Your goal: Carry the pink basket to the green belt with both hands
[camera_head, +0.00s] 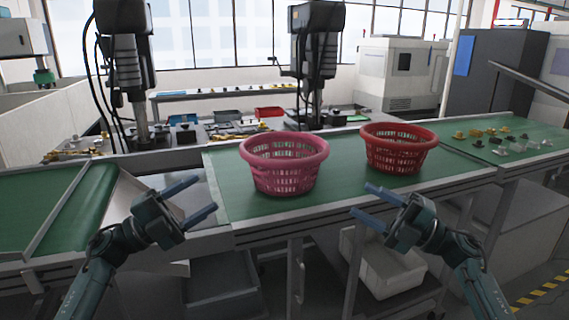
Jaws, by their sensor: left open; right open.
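The pink basket (284,163) stands upright on the green belt (236,197), left of a red basket. It looks empty, with slotted sides and a wide rim. My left gripper (196,199) is open and empty, to the left of the pink basket and nearer to me, apart from it. My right gripper (362,201) is open and empty, to the right and nearer to me, in front of the belt's edge and apart from both baskets.
A red basket (397,147) stands on the belt right of the pink one. Small parts (497,140) lie further right. A second green belt (62,208) is at the left, past a metal section. A white bin (384,266) sits below the belt. Dark machine columns (317,65) stand behind.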

